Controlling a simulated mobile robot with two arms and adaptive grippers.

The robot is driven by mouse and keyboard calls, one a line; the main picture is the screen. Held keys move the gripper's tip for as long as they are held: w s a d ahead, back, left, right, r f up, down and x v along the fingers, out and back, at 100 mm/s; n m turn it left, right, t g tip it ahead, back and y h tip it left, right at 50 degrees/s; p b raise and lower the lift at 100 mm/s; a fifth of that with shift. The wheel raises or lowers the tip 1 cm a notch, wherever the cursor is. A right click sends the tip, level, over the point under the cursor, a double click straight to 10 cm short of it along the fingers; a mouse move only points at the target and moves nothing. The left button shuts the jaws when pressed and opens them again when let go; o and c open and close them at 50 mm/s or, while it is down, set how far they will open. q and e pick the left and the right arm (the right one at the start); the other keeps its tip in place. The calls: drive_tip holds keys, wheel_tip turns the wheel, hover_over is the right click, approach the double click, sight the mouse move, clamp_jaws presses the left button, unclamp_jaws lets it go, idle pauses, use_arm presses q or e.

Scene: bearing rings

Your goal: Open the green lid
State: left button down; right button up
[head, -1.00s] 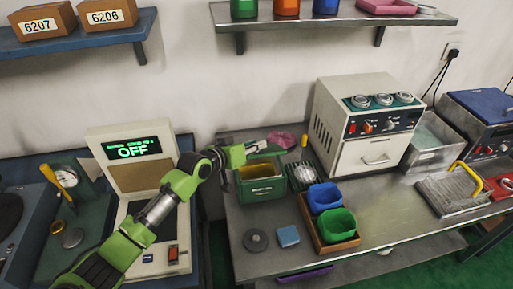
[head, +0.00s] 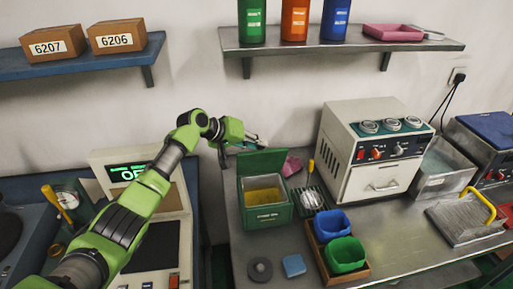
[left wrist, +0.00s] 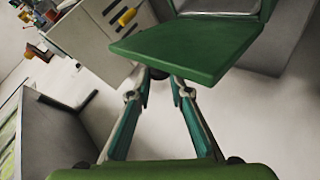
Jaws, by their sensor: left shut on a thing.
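The green box (head: 267,214) stands on the metal bench in the head view, with yellow contents showing inside. Its green lid (head: 262,163) stands raised at the back of the opening, tilted up. My left gripper (head: 256,141) is at the lid's upper edge, behind and above the box. In the left wrist view the fingers (left wrist: 162,80) meet at the edge of the green lid (left wrist: 195,48) and are shut on it. The exact contact of the fingertips is partly hidden by the lid. My right gripper is not in view.
A wire rack (head: 312,200) and a wooden tray (head: 334,262) with blue and green bins stand right of the box. A pink cloth (head: 293,163) lies behind it. A dark disc (head: 260,269) and blue block (head: 293,265) lie in front. A shelf (head: 340,48) hangs above.

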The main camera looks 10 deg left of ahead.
use_arm(q)
drive_tip(key=shift+w+a+r, duration=0.1)
drive_tip(key=shift+w, duration=0.1)
drive_tip(key=c, duration=1.9)
unclamp_jaws()
drive_tip(key=v, duration=1.1)
drive_tip(key=shift+s+a+r, duration=0.15)
drive_tip(key=shift+s+a, duration=0.1)
drive_tip(key=shift+a, duration=0.05)
